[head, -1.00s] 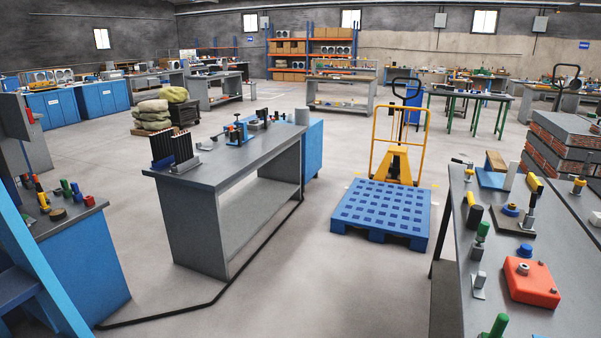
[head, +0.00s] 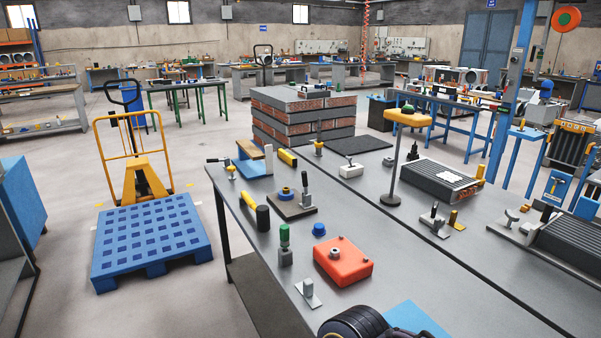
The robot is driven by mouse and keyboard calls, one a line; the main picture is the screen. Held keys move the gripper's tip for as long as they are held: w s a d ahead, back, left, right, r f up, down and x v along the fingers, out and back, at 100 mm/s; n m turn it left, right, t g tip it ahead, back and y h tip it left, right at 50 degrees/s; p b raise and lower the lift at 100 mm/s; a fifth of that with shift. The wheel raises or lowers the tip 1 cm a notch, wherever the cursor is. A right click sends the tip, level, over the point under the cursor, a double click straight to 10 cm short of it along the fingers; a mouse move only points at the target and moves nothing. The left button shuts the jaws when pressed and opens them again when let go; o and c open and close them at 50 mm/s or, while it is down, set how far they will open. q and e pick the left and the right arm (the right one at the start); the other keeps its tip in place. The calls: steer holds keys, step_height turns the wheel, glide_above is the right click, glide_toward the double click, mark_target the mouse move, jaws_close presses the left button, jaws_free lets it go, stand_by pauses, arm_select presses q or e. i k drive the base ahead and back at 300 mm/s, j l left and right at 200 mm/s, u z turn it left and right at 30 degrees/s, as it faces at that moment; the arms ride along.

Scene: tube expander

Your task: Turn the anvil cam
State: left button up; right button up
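I cannot tell for certain which part is the anvil cam. On the near grey bench (head: 245,215), a dark plate (head: 284,211) carries an upright lever and a blue ring. An orange-red block (head: 343,262) with a round metal fitting lies nearer. A green-topped post (head: 285,244) and a small blue knob (head: 319,230) stand beside it. A small metal bracket (head: 308,293) lies near the bench's left edge. Neither gripper shows as such. A black ribbed round thing (head: 354,323) is cut off at the bottom edge, and I cannot tell what it is.
A second bench adjoins on the right, with a dark finned block (head: 440,180) and a yellow-topped stand (head: 396,160). A blue pallet (head: 150,238) and yellow pallet truck (head: 140,180) are on the floor at left. Stacked brick slabs (head: 303,117) stand behind. Floor between pallet and bench is clear.

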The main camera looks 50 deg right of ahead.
mark_target(303, 174)
steer(key=i+z, duration=0.1)
steer(key=i, duration=0.7)
steer(key=i+j, duration=0.15)
steer(key=i, duration=0.65)
steer(key=i+l+z, duration=0.1)
steer(key=i+z, duration=0.2)
steer(key=z, duration=0.2)
steer(key=i+z, duration=0.3)
steer(key=z, duration=0.2)
steer(key=i+j+z, duration=0.2)
steer(key=z, duration=0.3)
steer(key=i, duration=0.15)
